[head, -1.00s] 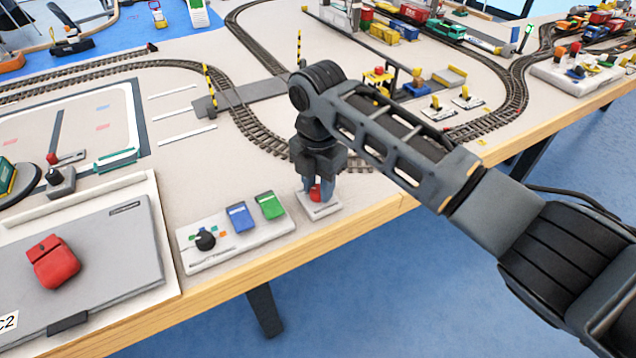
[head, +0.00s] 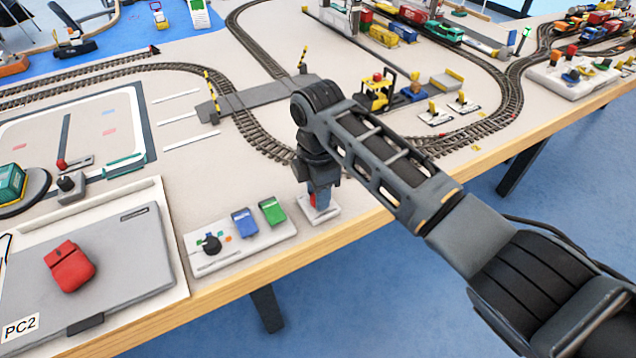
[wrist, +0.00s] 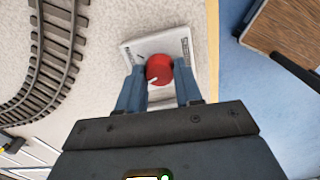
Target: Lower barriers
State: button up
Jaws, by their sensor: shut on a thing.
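My gripper (head: 320,202) points down at the table's front edge, its two blue fingers closed on a round red knob (wrist: 159,69). A white mark shows on the knob in the wrist view. The knob sits on a small white plate (head: 322,217); in the head view the fingers mostly hide the knob. Two yellow-and-black striped barriers stand by the grey track crossing (head: 265,97). The left barrier (head: 211,92) is near upright with a slight lean. The right barrier (head: 303,57) leans a little to the right at its top.
Left of the knob is a white panel (head: 215,264) with a black dial, a blue switch and a green switch. A grey laptop-like case (head: 125,260) with a red mouse-like object (head: 69,266) lies further left. A yellow forklift (head: 376,93) stands behind my arm.

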jog(key=m+p, duration=0.3)
jog(key=m, duration=0.3)
jog(key=shift+s+r+p, duration=0.1)
jog(key=shift+p, duration=0.2)
jog(key=m+p, duration=0.2)
jog(key=m, duration=0.4)
dwell(0.4)
jog(key=o, duration=1)
jog(key=shift+o, duration=0.2)
jog(key=shift+r, duration=3.8)
